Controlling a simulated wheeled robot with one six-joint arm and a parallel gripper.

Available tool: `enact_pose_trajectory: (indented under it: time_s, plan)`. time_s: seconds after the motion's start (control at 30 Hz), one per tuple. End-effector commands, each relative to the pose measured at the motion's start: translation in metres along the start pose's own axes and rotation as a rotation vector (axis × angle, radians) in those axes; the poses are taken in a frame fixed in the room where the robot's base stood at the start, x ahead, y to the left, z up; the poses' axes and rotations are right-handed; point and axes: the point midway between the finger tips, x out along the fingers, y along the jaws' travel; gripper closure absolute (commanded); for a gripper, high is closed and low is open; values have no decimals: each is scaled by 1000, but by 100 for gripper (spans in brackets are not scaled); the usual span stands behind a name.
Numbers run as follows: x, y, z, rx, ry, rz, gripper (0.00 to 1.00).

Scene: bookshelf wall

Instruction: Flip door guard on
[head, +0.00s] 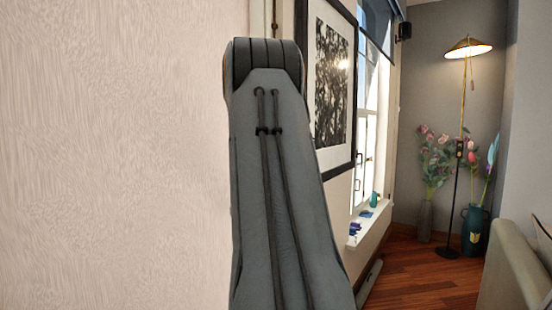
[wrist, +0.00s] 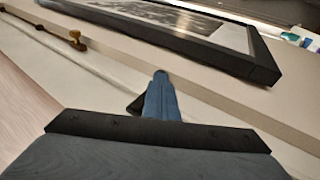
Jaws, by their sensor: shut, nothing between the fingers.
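A brass bar with a small knob, which looks like the door guard (wrist: 72,40), is at the upper left in the wrist view, on a pale edge. Whether it is flipped on or off I cannot tell. My gripper (wrist: 160,76) is shut and empty in the middle of the wrist view. Its tip is apart from the brass piece, to the right of it and lower in the picture. In the head view my arm fills the middle and hides the gripper; I cannot make out the guard there.
A pale, flat door or wall surface (head: 110,160) fills the left of the head view. A black-framed picture (head: 334,85) hangs beyond my arm; it also crosses the top of the wrist view (wrist: 215,48). A windowsill (head: 372,222), floor lamp (head: 468,48) and flower vases stand farther back.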

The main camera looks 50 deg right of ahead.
Motion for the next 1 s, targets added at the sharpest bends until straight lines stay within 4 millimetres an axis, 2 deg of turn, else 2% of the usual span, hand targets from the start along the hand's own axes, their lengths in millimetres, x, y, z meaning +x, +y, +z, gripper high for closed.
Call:
enact_pose_trajectory:
  time_s: [0.03,0.17,0.4,0.7,0.8,1.0]
  plan:
    - [6,7,3,3,-8,13,100]
    - [-5,7,2,4,-7,13,100]
    - [-56,5,-7,3,3,6,100]
    - [-117,4,-6,2,3,4,100]
    - [-130,4,-5,2,2,4,100]
    - [-142,5,-4,1,0,4,100]
